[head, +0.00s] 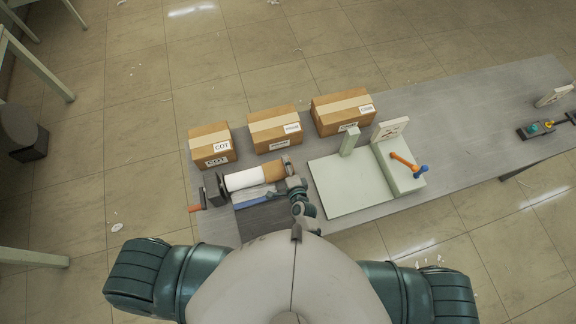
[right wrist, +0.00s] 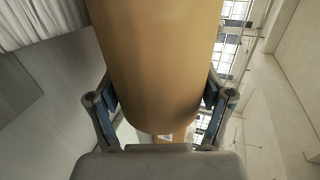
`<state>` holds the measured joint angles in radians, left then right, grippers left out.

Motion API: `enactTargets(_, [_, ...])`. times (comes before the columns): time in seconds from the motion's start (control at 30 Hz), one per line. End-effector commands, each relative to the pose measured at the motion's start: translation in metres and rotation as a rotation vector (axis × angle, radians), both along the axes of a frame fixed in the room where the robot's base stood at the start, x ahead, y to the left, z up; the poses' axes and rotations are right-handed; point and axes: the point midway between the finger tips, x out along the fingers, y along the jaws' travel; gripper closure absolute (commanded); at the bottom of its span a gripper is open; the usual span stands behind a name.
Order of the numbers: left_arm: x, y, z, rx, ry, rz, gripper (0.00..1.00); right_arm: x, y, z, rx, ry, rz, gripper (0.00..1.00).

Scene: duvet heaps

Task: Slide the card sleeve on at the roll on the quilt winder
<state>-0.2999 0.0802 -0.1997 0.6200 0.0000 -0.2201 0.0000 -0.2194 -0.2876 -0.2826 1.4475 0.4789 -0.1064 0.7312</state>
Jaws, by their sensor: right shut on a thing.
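The quilt winder (head: 212,190) stands at the left end of the grey bench, with a white roll (head: 243,179) lying across it. The tan card sleeve (head: 269,172) is in line with the roll at its right end; its left edge meets the white. I cannot tell how far it is around the roll. My right gripper (head: 290,184) is at the sleeve's right part. In the right wrist view the card sleeve (right wrist: 160,60) fills the space between the two fingers of my right gripper (right wrist: 160,108), which is shut on it. My left gripper is not in view.
Several taped cartons (head: 275,128) stand along the bench's far edge behind the winder. A pale green board (head: 345,187) with an upright post and an orange-and-blue handle (head: 407,165) lies to the right.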

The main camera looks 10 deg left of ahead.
Motion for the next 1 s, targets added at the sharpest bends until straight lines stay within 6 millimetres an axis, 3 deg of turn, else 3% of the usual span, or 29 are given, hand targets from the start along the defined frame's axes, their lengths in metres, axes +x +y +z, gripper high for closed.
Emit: enactTargets(1.0, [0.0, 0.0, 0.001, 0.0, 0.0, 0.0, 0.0, -0.014, 0.03, -0.002, 0.004, 0.009, 0.007, 0.55])
